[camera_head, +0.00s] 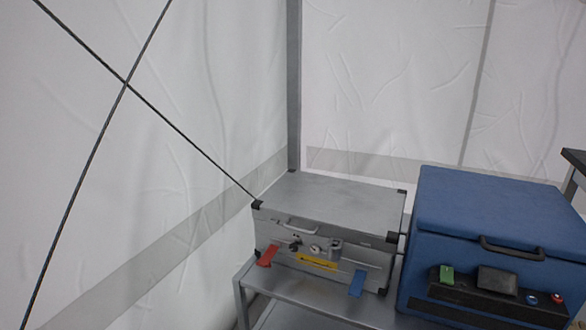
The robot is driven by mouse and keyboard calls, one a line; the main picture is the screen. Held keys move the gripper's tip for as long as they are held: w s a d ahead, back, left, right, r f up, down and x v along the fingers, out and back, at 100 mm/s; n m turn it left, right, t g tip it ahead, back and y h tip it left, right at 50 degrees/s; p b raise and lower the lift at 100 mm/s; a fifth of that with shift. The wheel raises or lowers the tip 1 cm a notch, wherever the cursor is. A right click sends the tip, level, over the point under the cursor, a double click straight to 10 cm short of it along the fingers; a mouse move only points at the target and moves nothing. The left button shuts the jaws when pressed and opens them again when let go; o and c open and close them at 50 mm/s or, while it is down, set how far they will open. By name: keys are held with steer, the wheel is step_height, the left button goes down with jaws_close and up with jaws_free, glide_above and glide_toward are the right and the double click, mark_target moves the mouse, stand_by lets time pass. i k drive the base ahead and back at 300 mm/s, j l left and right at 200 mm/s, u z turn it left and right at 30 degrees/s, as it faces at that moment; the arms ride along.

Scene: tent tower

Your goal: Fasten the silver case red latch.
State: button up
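The silver case (335,205) sits with its lid down on a grey metal stand, its corners capped in black. Its red latch (267,256) is on the left of the front face and sticks outward and down. A blue latch (357,283) hangs at the right of the same face. A silver handle, small locks and a yellow label lie between the two latches. Whether the red latch's upper end touches its catch is too small to tell. My gripper is not in this view.
A blue case (500,225) with a black front panel, a green latch and a handle stands close to the right of the silver case. The metal stand (285,291) shows below. White tent walls and a grey pole close the back. A dark table edge shows at far right.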

mark_target(266, 258)
steer(key=u, duration=0.85)
steer(key=k+l+u, duration=0.15)
steer(key=l+u, duration=0.2)
steer(key=k+l+u, duration=0.2)
steer(key=u, duration=0.2)
steer(key=k+l, duration=0.1)
steer(key=l, duration=0.25)
steer(key=k+l, duration=0.1)
steer(key=l, duration=0.25)
steer(key=k+l, duration=0.1)
steer(key=l, duration=0.25)
steer(key=i+l, duration=0.15)
steer(key=l, duration=0.05)
